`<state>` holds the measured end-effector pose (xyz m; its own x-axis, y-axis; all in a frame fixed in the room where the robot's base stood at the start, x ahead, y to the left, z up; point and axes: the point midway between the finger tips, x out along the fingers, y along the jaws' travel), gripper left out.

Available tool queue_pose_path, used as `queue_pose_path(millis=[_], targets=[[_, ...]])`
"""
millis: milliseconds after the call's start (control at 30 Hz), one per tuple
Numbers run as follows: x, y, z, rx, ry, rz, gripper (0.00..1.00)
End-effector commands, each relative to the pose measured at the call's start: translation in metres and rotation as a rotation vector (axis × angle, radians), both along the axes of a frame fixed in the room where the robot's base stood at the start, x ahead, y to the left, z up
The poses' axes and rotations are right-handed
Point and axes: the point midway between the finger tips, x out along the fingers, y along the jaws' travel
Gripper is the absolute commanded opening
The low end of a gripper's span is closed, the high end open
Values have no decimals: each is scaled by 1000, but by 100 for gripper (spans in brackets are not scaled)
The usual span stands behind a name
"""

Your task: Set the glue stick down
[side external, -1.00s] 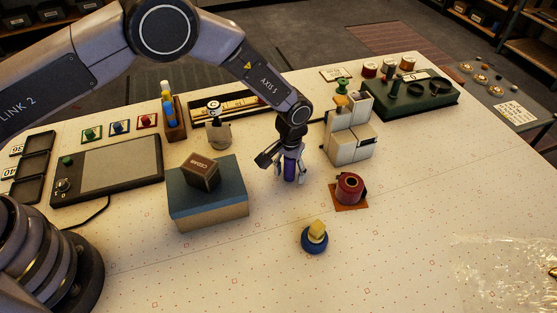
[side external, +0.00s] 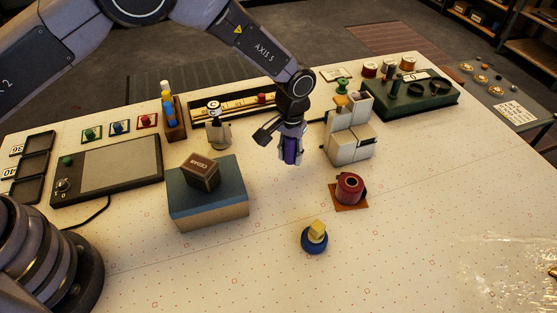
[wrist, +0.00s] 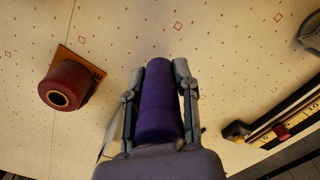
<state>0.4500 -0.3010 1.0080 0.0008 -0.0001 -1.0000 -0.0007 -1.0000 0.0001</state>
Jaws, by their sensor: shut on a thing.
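The glue stick (side external: 290,150) is a purple cylinder, held upright between the fingers of my gripper (side external: 291,156). In the wrist view the purple glue stick (wrist: 158,105) fills the space between the two grey fingertips of my gripper (wrist: 158,72). My gripper is shut on it. In the side view it appears to hang above the white dotted table (side external: 270,270), between the blue-topped block and the white stepped organizer. The fingers hide part of the stick.
A blue-topped block (side external: 180,208) bears a brown box (side external: 201,171) at left. A white organizer (side external: 350,145) stands close at right. A dark red spool (side external: 349,188) and a blue pincushion-like piece (side external: 314,241) stand in front. The table's front middle is clear.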

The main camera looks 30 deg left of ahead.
Motion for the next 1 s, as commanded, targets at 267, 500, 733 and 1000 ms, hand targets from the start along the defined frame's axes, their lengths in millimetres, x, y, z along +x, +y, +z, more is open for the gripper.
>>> queue_pose_path(millis=[267,500,733,1000], targets=[[-20,-10,33,1,2,-5,0],[-122,-37,25,2,5,-11,0],[-212,-35,21,0,3,-6,0],[-242,-27,-1,1,3,0,0]])
